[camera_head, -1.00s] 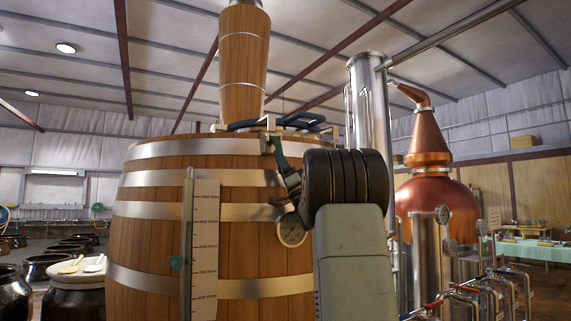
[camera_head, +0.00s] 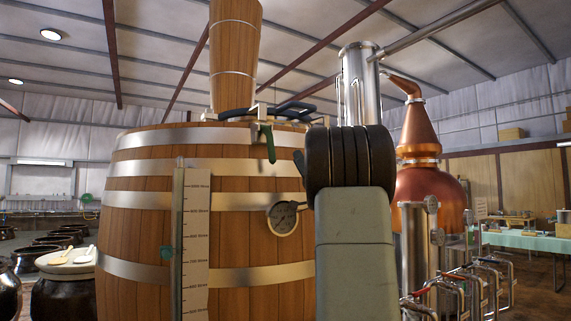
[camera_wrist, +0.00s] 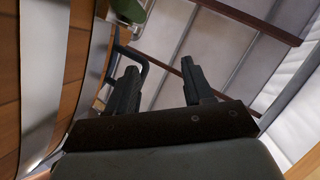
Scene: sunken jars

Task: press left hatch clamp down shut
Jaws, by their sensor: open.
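The hatch clamp's green handle (camera_head: 267,143) hangs down over the top rim of the wooden barrel (camera_head: 140,225), below a pale metal bracket, in the head view. Part of a green handle (camera_wrist: 128,9) also shows at the top edge of the wrist view. My gripper (camera_wrist: 158,68) is open and empty, its two dark fingers apart. It is beside the barrel wall and below the green handle, with a gap between. In the head view my arm hides most of the gripper. Whether the clamp is fully shut I cannot tell.
Black curved bars (camera_head: 275,110) lie on the barrel top beside a wooden column (camera_head: 233,55). A round gauge (camera_head: 284,217) and a scale board (camera_head: 194,240) stick out from the barrel front. A copper still (camera_head: 425,190) and pipes stand to the right.

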